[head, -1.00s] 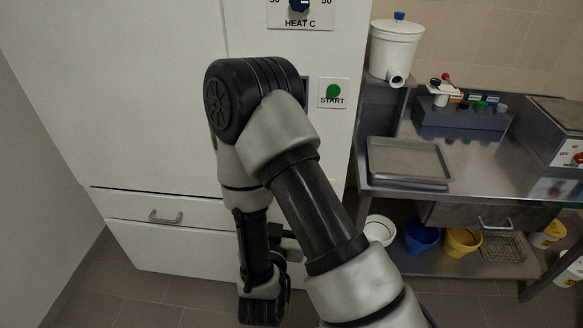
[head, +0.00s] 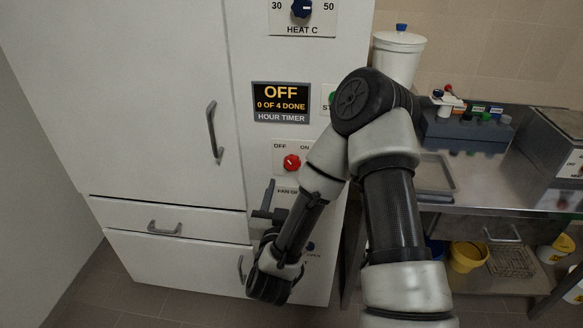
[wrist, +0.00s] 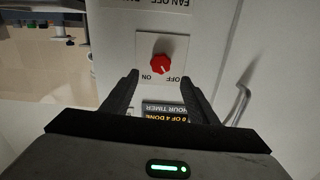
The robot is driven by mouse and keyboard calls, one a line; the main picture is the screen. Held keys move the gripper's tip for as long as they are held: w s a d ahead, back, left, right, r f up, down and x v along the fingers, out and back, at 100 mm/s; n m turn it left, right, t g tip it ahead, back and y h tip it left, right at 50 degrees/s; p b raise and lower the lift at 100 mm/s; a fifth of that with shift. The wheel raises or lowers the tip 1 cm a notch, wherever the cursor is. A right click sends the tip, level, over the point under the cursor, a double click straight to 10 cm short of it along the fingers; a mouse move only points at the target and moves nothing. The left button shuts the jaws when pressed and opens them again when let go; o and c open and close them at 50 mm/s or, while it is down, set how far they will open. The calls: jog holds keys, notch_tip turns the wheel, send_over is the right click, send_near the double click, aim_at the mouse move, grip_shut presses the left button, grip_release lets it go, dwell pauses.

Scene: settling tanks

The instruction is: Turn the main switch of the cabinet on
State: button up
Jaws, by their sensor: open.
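A red rotary knob (head: 292,162) sits on a pale plate marked OFF at left and ON at right, on the white cabinet (head: 160,80) front. I cannot read a name for it, nor clearly where it points. In the wrist view the knob (wrist: 160,64) appears upside down, beyond and between my fingertips. My gripper (wrist: 164,82) is open and empty, facing the panel and apart from the knob. In the head view my gripper (head: 268,200) is just below and left of the knob, partly hidden by my arm.
Above the knob a display (head: 281,102) reads OFF, 0 OF 4 DONE, HOUR TIMER. A heat dial (head: 301,8) is higher. A FAN plate lies below, partly covered. A door handle (head: 214,132) protrudes at left. A steel bench (head: 490,185) stands at right.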

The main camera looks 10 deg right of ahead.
aim_at(292, 165)
jog(key=x, duration=0.9)
jog(key=shift+w+f, duration=0.1)
jog(key=shift+w, duration=0.25)
jog(key=shift+c, duration=0.2)
jog(key=c, duration=1)
